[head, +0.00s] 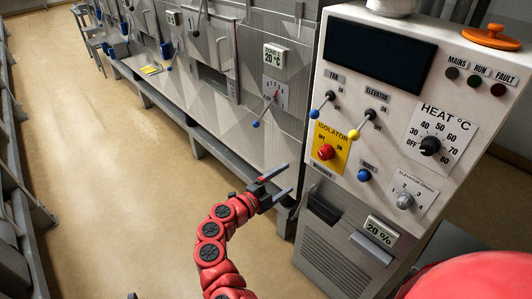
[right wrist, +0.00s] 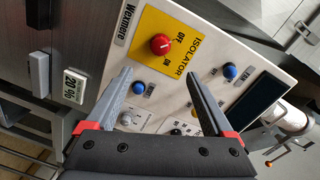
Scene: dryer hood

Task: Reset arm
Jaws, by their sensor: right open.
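My right gripper (head: 289,178) is open and empty in front of the white control panel (head: 392,185), lower left of the red isolator knob. Its two grey fingers also show in the right wrist view (right wrist: 158,75). The red isolator knob (head: 325,152) sits on a yellow plate; it also shows in the right wrist view (right wrist: 160,44), above the fingertips. A blue reset button (head: 364,175) is right of it in the head view. My red right arm rises from the bottom of the head view. My left gripper cannot be made out.
The fan lever (head: 316,113) has a blue ball and the elevator lever (head: 354,134) a yellow one. The heat dial (head: 430,146) is at right. A 20 % display (head: 381,230) is below the panel.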

